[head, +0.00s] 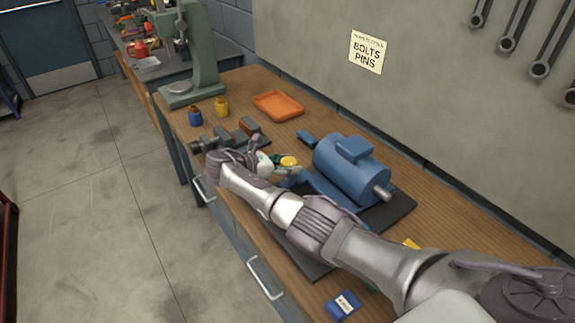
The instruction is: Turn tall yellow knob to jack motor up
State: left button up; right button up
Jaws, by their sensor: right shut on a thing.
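The tall yellow knob (289,161) stands beside the left end of the blue motor (351,170), which rests on a dark base plate (402,207) on the workbench. My right arm reaches in from the lower right, across the front of the motor. My right gripper (283,165) is shut on the yellow knob. The arm hides part of the plate and the motor's lower front. A metal shaft sticks out of the motor's right end. My left gripper is not in view.
An orange tray (278,105), a small blue pot (195,117) and a small yellow pot (221,106) stand on the wooden bench. A green press (195,60) stands at the far end. A dark vise-like tool (204,145) lies left of my gripper. A blue box (343,305) lies near the front edge.

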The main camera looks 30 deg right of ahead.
jog(key=shift+s+f, duration=0.1)
jog(key=shift+f, duration=0.05)
dwell(0.6)
jog(key=o, duration=1.2)
jog(key=shift+d, duration=0.15)
jog(key=shift+c, duration=0.2)
jog(key=v, duration=1.2)
